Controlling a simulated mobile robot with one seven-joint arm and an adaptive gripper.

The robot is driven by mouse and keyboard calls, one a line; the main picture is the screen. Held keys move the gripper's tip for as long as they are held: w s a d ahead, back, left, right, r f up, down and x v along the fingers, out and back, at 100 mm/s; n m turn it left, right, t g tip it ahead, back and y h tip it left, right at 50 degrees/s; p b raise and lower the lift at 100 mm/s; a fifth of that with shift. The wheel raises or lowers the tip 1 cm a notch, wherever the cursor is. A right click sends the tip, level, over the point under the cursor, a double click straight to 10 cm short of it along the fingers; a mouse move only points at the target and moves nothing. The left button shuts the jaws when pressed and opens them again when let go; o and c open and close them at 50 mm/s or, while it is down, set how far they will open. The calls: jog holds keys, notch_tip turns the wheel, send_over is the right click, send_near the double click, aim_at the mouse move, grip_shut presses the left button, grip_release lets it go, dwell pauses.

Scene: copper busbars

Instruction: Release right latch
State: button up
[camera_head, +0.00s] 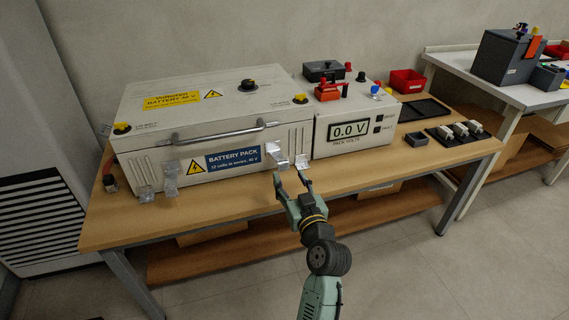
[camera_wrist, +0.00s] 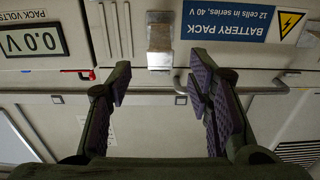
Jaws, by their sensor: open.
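The battery pack (camera_head: 215,125) is a cream box on the wooden table. Its right latch (camera_head: 276,152) is a small silver metal piece on the front face, right of the blue label. In the wrist view, which is turned upside down, the latch (camera_wrist: 160,40) sits at top centre. My gripper (camera_head: 290,177) is open and empty in front of the latch. In the wrist view, my gripper's fingers (camera_wrist: 158,82) stand apart on either side of the latch's line, with no visible contact. Another silver piece (camera_head: 301,161) shows just right of the latch.
The voltage display box (camera_head: 352,130) reads 0.0 V and stands right of the pack. A metal handle (camera_head: 218,134) runs along the pack's front. Left latch pieces (camera_head: 170,180) protrude at the front left. Black trays and red bins stand at the table's right.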

aim_at(284, 168)
jog(key=p+x, duration=0.1)
jog(key=x, duration=0.5)
jog(key=shift+c, duration=0.3)
grip_shut()
dwell(0.5)
